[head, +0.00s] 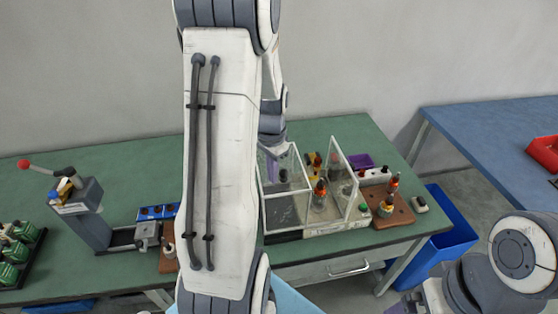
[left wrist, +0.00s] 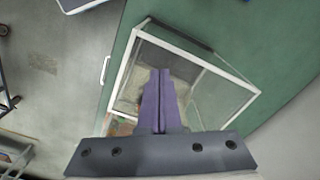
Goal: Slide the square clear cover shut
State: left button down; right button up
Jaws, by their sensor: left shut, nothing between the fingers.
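The square clear cover (head: 283,190), a see-through box with pale frame edges, stands on the bench machine's base (head: 335,226). It sits over the left part, with the winding parts (head: 320,190) uncovered to its right. An upright clear panel (head: 345,180) stands at the right of the base. My left gripper (head: 272,160) reaches down at the cover; its purple fingers are partly hidden by my arm. In the left wrist view the fingers (left wrist: 159,75) are together and empty, in front of the cover (left wrist: 215,85); contact cannot be told. My right gripper (head: 398,309) is cut off by the bottom edge.
A wooden stand (head: 398,215) with coloured parts and a purple bin (head: 361,160) are right of the machine. A blue table (head: 480,135) is at right.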

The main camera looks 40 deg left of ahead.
pick_arm(q)
jog(key=shift+w+d+p, duration=1.2)
jog(key=shift+w+d, duration=3)
jog(key=shift+w, duration=0.8)
notch_tip(320, 180, up, 8)
jog(key=s+a+p, duration=0.1)
jog(key=p, duration=0.5)
jog(key=shift+s+f, duration=0.2)
jog(key=shift+f, duration=0.05)
